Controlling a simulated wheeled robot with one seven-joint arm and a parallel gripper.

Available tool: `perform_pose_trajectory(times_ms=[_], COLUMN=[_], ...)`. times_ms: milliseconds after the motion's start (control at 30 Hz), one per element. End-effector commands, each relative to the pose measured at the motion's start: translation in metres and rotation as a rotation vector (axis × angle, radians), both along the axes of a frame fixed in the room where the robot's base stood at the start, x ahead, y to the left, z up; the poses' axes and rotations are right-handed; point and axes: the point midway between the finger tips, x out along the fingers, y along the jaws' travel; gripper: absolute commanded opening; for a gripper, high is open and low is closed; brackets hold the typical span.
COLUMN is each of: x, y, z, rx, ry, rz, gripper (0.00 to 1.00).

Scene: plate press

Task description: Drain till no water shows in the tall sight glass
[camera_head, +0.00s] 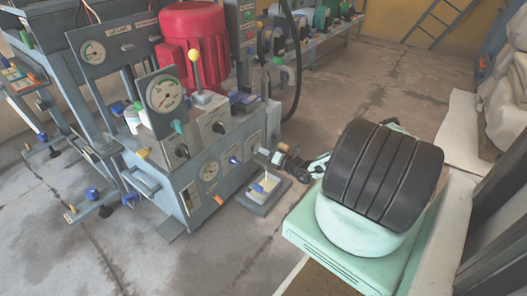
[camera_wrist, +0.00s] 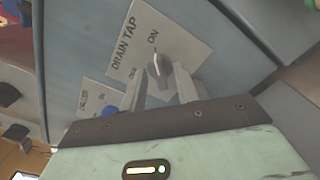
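The drain tap knob (camera_wrist: 158,68) is a dark knob on a plate lettered DRAIN TAP (camera_wrist: 125,50) in the wrist view. Its white pointer mark faces the ON word. My gripper (camera_wrist: 163,85) has its two grey fingers apart, one on either side of the knob's near part. I cannot tell whether they touch it. In the head view my gripper (camera_head: 277,158) is at the lower right end of the grey press unit (camera_head: 205,175). I cannot make out the tall sight glass in either view.
A small tray (camera_head: 262,192) lies below my gripper. A blue knob (camera_wrist: 109,112) is beside the left finger. A red motor (camera_head: 195,35), a dial gauge (camera_head: 164,94) and a yellow-topped lever (camera_head: 194,58) are on the unit.

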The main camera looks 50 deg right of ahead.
Motion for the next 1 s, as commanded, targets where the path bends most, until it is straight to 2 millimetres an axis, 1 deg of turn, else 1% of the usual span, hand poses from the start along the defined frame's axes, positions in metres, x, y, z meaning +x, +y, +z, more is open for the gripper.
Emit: perform_pose_trajectory(times_ms=[300,367,467,567,900,1000], x=[0.0,-0.003,-0.015,-0.034,-0.114,-0.135], y=[-0.001,-0.002,-0.003,-0.005,-0.01,-0.012], z=[0.002,0.002,0.003,0.005,0.004,0.004], rx=[-0.002,-0.002,-0.002,-0.002,-0.002,-0.002], ry=[-0.003,-0.002,-0.001,-0.001,-0.001,-0.001], rz=[-0.001,-0.002,-0.004,-0.004,-0.004,-0.004], gripper=[0.34,0.34,0.34,0.34,0.34,0.34])
